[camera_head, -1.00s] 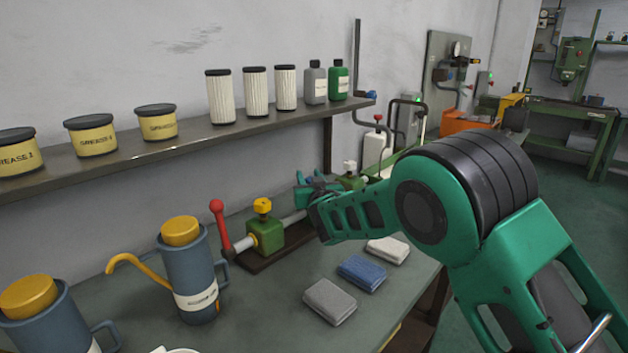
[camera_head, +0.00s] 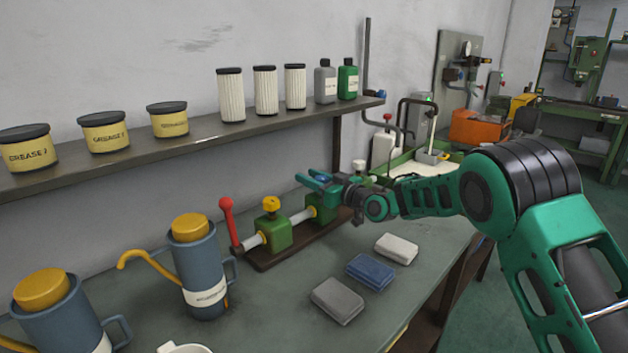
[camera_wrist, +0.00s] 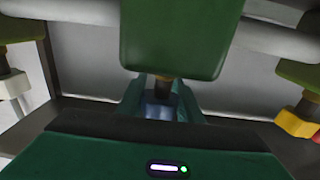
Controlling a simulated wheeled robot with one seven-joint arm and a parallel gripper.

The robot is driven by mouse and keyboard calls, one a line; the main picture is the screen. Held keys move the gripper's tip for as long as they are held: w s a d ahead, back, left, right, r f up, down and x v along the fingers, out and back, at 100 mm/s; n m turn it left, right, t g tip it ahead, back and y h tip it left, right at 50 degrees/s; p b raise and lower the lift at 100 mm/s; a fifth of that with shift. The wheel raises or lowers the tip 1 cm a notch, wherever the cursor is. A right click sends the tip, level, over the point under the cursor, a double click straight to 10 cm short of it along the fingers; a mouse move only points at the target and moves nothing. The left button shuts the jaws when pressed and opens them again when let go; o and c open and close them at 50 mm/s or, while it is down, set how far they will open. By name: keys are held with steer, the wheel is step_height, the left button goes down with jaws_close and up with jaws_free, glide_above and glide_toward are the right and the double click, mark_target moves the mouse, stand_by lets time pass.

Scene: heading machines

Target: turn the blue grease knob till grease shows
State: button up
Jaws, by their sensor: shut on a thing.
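The blue grease knob (camera_wrist: 160,109) shows between my gripper's fingers in the wrist view, on a short stem below a green block (camera_wrist: 176,38). My gripper (camera_wrist: 160,100) is shut on it. In the head view my gripper (camera_head: 312,182) is at the middle green block (camera_head: 320,208) of a pipe on a dark base; its teal fingers hide the blue knob there. A yellow knob (camera_head: 271,204) tops the left block and also shows at the right of the wrist view (camera_wrist: 299,121). A white knob (camera_head: 359,165) stands beyond my gripper. I make out no grease.
A red-handled lever (camera_head: 228,215) stands at the pipe's left end. Blue oil cans (camera_head: 200,265) stand at the front left. Folded cloths (camera_head: 338,300) lie in front of the pipe. A shelf (camera_head: 140,151) with tubs, filters and bottles runs above.

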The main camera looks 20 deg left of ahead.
steer(key=shift+d+n+g, duration=0.1)
steer(key=shift+n+g, duration=0.3)
steer(key=o, duration=1.1)
steer(key=shift+c, duration=0.2)
steer(key=v, duration=1)
steer(key=shift+d+f, duration=0.15)
steer(key=shift+d, duration=0.25)
